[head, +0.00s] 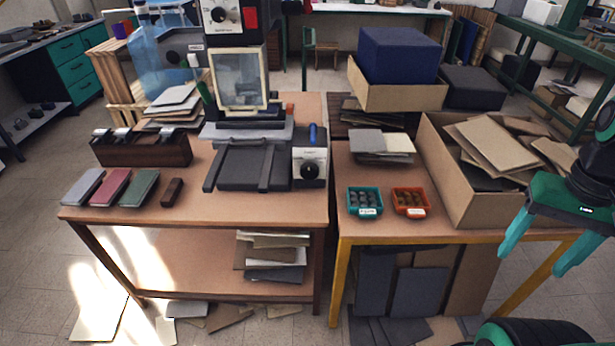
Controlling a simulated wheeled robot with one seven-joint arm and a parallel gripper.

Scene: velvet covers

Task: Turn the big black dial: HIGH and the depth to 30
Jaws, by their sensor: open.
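A machine with a dark body (238,45) stands at the back of the left table. A black dial (222,14) sits on a white plate high on its front, beside a red switch. A second black dial (310,170) sits on a white plate on the front of a small dark box, right of the machine's bed. The markings around both dials are too small to read, so I cannot tell their settings. My gripper (531,262) is at the far right, in front of the right table. Its two green fingers are apart, pointing down, empty and far from both dials.
A blue-topped lever (312,133) stands on the small box. A cardboard box of boards (438,185) stands between my gripper and the machine. Teal (365,214) and orange (411,215) trays sit at the right table's front edge.

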